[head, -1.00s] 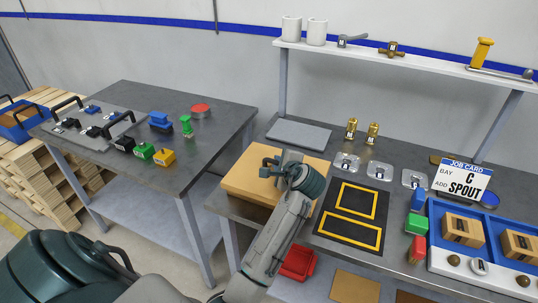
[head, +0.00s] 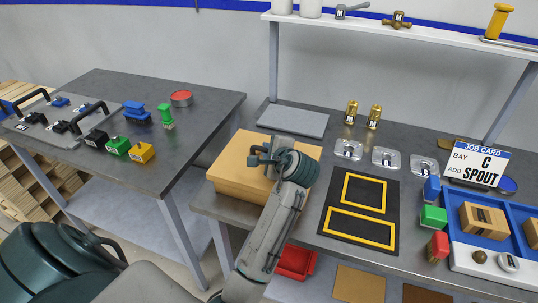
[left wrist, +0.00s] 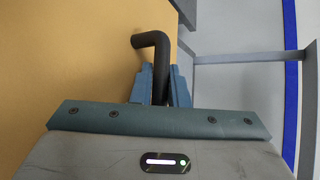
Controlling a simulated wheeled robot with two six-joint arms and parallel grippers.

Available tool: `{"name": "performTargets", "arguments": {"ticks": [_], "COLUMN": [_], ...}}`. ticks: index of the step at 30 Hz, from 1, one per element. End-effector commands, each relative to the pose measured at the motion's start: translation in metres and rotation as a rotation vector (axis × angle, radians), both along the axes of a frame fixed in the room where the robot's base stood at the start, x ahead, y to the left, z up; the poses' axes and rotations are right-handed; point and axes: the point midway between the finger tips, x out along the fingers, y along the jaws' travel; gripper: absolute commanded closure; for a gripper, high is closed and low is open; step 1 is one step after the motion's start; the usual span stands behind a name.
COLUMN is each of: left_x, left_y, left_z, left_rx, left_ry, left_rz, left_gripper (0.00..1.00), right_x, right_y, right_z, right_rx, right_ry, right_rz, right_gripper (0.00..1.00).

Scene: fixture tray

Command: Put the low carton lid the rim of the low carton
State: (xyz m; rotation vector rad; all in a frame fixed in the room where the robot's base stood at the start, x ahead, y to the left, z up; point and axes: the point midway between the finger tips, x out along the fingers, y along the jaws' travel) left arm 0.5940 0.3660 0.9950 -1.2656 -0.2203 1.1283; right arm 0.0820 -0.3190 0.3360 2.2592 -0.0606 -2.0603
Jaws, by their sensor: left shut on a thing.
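The low carton lid (head: 238,150) is a tan flat piece on top of the tan low carton (head: 236,190), at the left end of the workbench. I cannot tell whether the lid rests fully on the rim or sits just above it. My left gripper (head: 266,158) is over the lid and shut on its black bent handle. In the left wrist view the handle (left wrist: 154,42) runs between the blue fingers (left wrist: 157,85), with the lid's tan surface (left wrist: 70,50) beside it. My arm hides part of the carton's right side. My right gripper is not in view.
A grey plate (head: 293,121) lies behind the carton. A black mat (head: 360,210) with yellow outlines lies to the right. Brass fittings, clear squares, coloured blocks and a blue tray (head: 519,235) stand farther right. A red bin (head: 296,262) is below. Another table (head: 205,120) stands left.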

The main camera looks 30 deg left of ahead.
Motion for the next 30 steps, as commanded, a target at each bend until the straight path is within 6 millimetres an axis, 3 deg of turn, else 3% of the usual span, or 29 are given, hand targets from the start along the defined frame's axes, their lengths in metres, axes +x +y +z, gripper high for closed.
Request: {"name": "performTargets", "arguments": {"ticks": [4, 11, 12, 15, 27, 30], "left_x": [0.000, 0.000, 0.000, 0.000, 0.000, 0.002], "left_y": [-0.001, 0.000, -0.001, -0.001, -0.001, 0.000], "left_z": [-0.001, -0.004, -0.004, -0.004, -0.004, 0.004], "left_rx": [-0.003, -0.002, -0.002, -0.002, -0.006, -0.005], "left_ry": [0.004, 0.005, 0.004, 0.003, 0.006, 0.009], "left_rz": [-0.001, -0.001, 0.000, -0.001, 0.000, -0.001], "left_gripper": [1.00, 1.00, 0.82, 0.64, 0.64, 0.64], "right_x": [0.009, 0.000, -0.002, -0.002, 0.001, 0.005], "right_y": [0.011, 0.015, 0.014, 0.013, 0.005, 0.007], "right_z": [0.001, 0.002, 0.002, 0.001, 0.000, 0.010], "right_rx": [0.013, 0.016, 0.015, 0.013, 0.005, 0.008], "right_ry": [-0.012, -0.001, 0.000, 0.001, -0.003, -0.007], "right_rz": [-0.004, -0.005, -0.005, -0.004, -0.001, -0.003], "right_gripper": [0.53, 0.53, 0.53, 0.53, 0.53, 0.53]}}
